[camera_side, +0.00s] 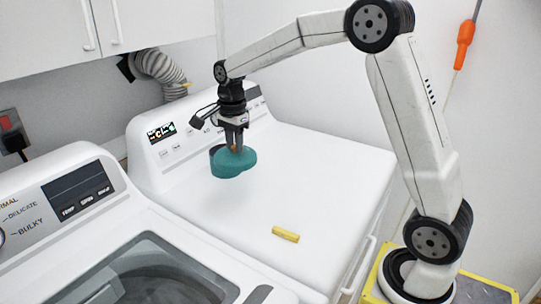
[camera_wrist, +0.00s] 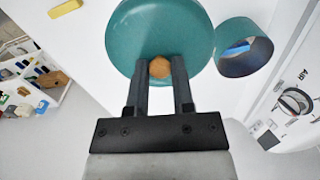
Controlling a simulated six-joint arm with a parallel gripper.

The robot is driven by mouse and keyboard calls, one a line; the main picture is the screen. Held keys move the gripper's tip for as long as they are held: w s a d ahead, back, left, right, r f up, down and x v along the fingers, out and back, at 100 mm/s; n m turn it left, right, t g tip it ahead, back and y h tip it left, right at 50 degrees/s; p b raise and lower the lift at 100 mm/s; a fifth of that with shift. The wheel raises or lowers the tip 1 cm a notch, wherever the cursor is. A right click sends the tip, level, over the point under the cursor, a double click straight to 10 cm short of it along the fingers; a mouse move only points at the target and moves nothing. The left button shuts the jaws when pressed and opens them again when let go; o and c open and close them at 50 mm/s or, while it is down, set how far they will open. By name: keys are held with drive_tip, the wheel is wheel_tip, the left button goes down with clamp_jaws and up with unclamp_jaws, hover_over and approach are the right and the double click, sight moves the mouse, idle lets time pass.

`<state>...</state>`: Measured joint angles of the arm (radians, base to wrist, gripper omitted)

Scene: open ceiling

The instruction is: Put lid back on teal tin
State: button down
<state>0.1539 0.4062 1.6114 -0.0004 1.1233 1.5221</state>
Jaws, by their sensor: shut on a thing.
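My gripper (camera_side: 236,150) is shut on the brown knob (camera_wrist: 159,67) of the round teal lid (camera_wrist: 170,25). The lid hangs below the fingers, over the white machine top; it also shows in the side view (camera_side: 242,162). The open teal tin (camera_wrist: 246,66) is just right of the lid in the wrist view, apart from it in the picture. Something blue shows inside the tin. In the side view lid and tin overlap, so the gap between them is hard to judge.
A yellow block (camera_side: 285,235) lies on the white machine top (camera_side: 330,180), toward its front; the top is otherwise largely clear. A control panel (camera_side: 175,135) rises along the back. A second washer (camera_side: 100,235) stands at the left. A white shelf with small items (camera_wrist: 30,75) shows in the wrist view.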

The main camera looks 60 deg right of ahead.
drive_tip(key=w+d+f+m, duration=0.1)
drive_tip(key=w+d+m, duration=0.1)
drive_tip(key=w+d, duration=0.9)
drive_tip(key=shift+w+d+m, duration=0.15)
drive_tip(key=shift+w+m, duration=0.15)
drive_tip(key=shift+w, duration=1.2)
drive_tip(key=shift+f, duration=0.1)
drive_tip(key=shift+f, duration=0.2)
drive_tip(key=shift+f, duration=2.95)
drive_tip(key=shift+f, duration=0.2)
